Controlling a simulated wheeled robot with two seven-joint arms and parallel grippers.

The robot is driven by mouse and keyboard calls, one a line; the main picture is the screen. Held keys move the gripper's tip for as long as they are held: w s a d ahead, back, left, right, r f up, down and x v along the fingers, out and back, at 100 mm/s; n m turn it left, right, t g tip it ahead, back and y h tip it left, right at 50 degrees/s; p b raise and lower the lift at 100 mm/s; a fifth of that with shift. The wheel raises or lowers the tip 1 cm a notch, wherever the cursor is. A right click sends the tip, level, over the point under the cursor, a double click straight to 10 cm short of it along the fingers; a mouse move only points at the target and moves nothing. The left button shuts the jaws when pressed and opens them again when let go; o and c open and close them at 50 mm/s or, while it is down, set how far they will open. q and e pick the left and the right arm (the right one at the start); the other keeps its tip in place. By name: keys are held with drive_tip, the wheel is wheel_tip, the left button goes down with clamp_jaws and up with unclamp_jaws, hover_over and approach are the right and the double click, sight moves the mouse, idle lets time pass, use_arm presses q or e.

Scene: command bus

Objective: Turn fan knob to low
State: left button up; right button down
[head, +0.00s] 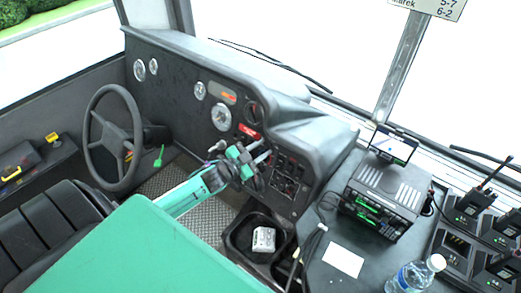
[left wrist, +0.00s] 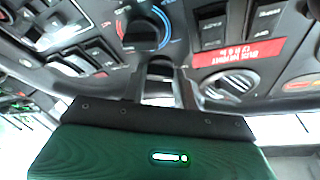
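My left gripper (head: 263,152) reaches the dashboard's control panel in the head view, its two fingers apart. In the left wrist view the fingers (left wrist: 160,75) point at the panel with a gap between them. A dark rounded part shows at that gap; I cannot tell whether it is a knob or whether the fingers touch it. Just beyond the fingertips is a round knob (left wrist: 143,32) with a red and blue arc around it. I cannot read which knob is the fan's. My right gripper is out of view.
Rocker switches (left wrist: 88,62) flank the knobs on the panel. The steering wheel (head: 113,138) stands left of my arm. A radio unit (head: 383,200), a white card (head: 343,260) and a water bottle (head: 413,275) are on the right console. A bin (head: 236,238) lies below the gripper.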

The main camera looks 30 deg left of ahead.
use_arm(q)
drive_tip(key=shift+m, duration=0.3)
drive_tip(key=shift+c, duration=0.2)
drive_tip(key=m, duration=0.1)
drive_tip(key=m+g+h+p, duration=0.1)
drive_tip(key=m, duration=0.1)
drive_tip(key=m+g+p, duration=0.1)
drive_tip(key=m, duration=0.1)
drive_tip(key=shift+a+r+h, duration=0.15)
drive_tip(key=shift+r+h, duration=0.1)
drive_tip(key=shift+h, duration=0.05)
drive_tip(key=m+g+p, duration=0.1)
drive_tip(key=m, duration=0.2)
drive_tip(key=shift+w, duration=0.1)
drive_tip(key=shift+m+g+p, duration=0.3)
drive_tip(key=shift+m+p, duration=0.2)
drive_tip(key=shift+m, duration=0.4)
drive_tip(key=o, duration=1)
